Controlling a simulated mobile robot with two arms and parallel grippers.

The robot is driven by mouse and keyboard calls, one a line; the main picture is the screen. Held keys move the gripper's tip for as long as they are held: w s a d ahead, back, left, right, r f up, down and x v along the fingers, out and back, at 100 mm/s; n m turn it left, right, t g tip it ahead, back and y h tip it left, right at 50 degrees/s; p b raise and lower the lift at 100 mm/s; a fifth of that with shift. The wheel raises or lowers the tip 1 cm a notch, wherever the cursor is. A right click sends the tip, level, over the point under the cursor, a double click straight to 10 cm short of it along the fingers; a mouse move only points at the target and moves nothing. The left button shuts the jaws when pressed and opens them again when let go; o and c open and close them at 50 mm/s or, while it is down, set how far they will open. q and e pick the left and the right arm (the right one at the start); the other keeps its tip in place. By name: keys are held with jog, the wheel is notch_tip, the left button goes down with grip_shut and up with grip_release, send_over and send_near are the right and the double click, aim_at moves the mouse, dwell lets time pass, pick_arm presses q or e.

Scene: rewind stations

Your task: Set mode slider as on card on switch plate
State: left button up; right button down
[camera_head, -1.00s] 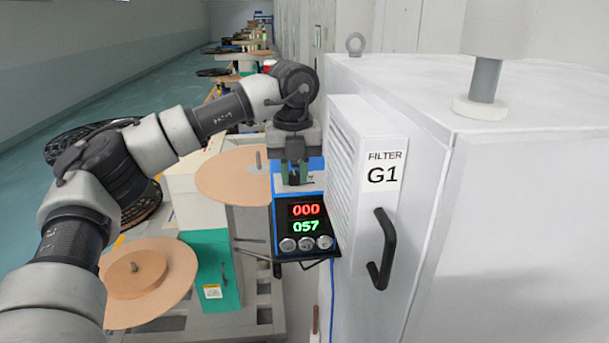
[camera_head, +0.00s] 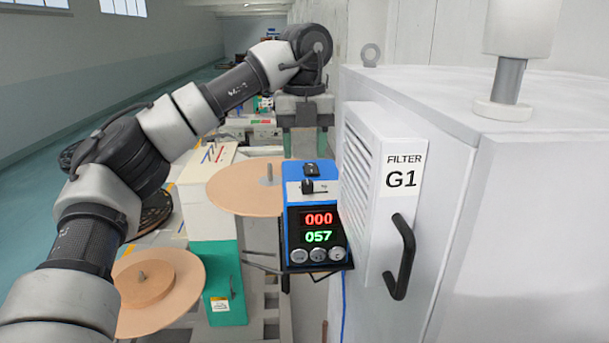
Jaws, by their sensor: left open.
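A blue counter box (camera_head: 289,225) stands left of the white cabinet. Its black front shows red 000 above green 057, over a row of round buttons. A small black knob (camera_head: 307,187) sits on its pale upper face, with a dark piece (camera_head: 311,170) just behind it; I cannot tell for sure that the knob is the mode slider. My left gripper (camera_head: 305,142) points down above and beyond the box, open and empty, apart from the knob. I cannot make out the card or a switch plate. My right gripper is out of view.
The white filter cabinet (camera_head: 480,230), labelled G1, with a black handle (camera_head: 403,257), stands close on the right. Brown discs (camera_head: 235,187) on spindles and a green-and-white unit (camera_head: 218,265) are left of the box. A bench runs behind.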

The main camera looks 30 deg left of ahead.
aim_at(304, 181)
pick_arm(q)
notch_tip(304, 181, up, 4)
jog(key=shift+r, duration=0.1)
dwell(0.6)
